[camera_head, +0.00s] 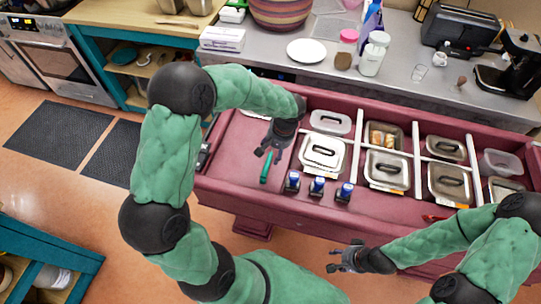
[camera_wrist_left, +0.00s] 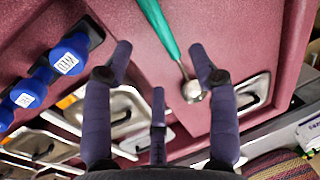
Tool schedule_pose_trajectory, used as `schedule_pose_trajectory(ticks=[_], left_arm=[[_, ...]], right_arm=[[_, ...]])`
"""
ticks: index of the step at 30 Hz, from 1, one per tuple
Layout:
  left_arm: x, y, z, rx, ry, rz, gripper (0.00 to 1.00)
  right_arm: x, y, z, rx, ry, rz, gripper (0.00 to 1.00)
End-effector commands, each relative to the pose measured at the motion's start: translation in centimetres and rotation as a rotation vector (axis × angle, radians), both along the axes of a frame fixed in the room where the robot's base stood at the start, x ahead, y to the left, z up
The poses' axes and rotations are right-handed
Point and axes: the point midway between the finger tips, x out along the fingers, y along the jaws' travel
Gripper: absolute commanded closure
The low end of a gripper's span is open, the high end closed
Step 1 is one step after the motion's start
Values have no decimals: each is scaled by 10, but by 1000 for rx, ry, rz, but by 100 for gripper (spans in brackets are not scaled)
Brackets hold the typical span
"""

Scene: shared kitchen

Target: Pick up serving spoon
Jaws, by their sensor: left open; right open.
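The serving spoon has a green handle (camera_head: 265,168) and lies at the left end of the dark red compartmented surface. In the left wrist view its green handle (camera_wrist_left: 158,25) runs down from the top edge to a metal bowl (camera_wrist_left: 193,92). My left gripper (camera_head: 268,154) is open just above the spoon and hides its bowl end in the head view. In the left wrist view the spoon passes between and beyond the open fingers (camera_wrist_left: 160,62), with nothing held. My right gripper (camera_head: 336,259) is open and empty in front of the red unit's near side.
Three blue-capped containers (camera_head: 317,186) stand right of the spoon. Several lidded metal containers (camera_head: 323,153) fill the compartments further right. A grey counter behind holds a white plate (camera_head: 306,51), jars and a toaster (camera_head: 461,31). Bare red surface lies left of the spoon.

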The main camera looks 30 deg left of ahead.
Motion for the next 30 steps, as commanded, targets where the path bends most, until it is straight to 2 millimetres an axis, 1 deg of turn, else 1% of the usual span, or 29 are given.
schedule_pose_trajectory(ticks=[1,6,9,14,20,24,30], left_arm=[[-1,1,-9,-1,3,1,41],[-2,6,-34,-1,4,2,41],[-1,8,-42,0,2,0,41],[1,10,-50,-1,1,1,41],[8,15,-77,-2,2,2,41],[6,18,-92,-1,2,-1,41],[7,18,-94,-2,0,0,41]], right_arm=[[0,0,-2,0,1,0,56],[0,0,-6,0,0,0,56],[0,0,-7,0,0,0,56],[0,0,-8,0,0,0,56],[0,0,-13,0,0,0,56],[0,0,-16,0,0,0,56],[0,0,-15,0,0,0,56]])
